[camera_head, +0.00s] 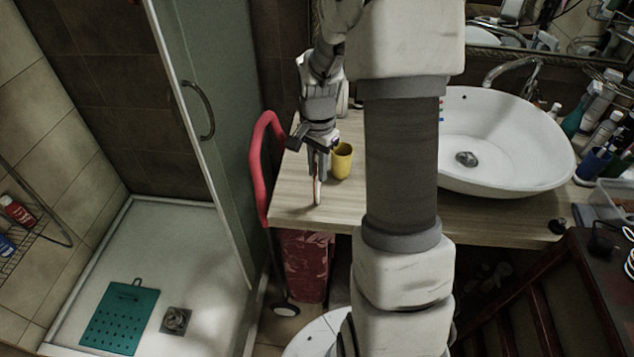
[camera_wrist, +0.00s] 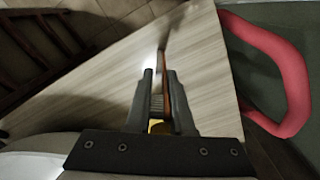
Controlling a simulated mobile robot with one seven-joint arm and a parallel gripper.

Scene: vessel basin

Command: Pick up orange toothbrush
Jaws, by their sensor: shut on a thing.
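My gripper (camera_head: 319,160) points down over the left part of the wooden counter. It is shut on the orange toothbrush (camera_head: 317,192), whose thin length shows below the fingers. In the wrist view the fingers of my gripper (camera_wrist: 160,100) close around the toothbrush (camera_wrist: 176,100), with its pale bristles between them. Its far end reaches out over the counter. I cannot tell whether the lower end touches the counter. A yellow cup (camera_head: 341,161) stands just right of my gripper, and a bit of yellow shows low between the fingers in the wrist view.
The wooden counter (camera_head: 290,207) is bare in front of my gripper. A red curved handle (camera_head: 257,170) stands at its left edge, also in the wrist view (camera_wrist: 290,80). A white basin (camera_head: 510,150) is at right, with bottles and a blue cup (camera_head: 594,163) beyond.

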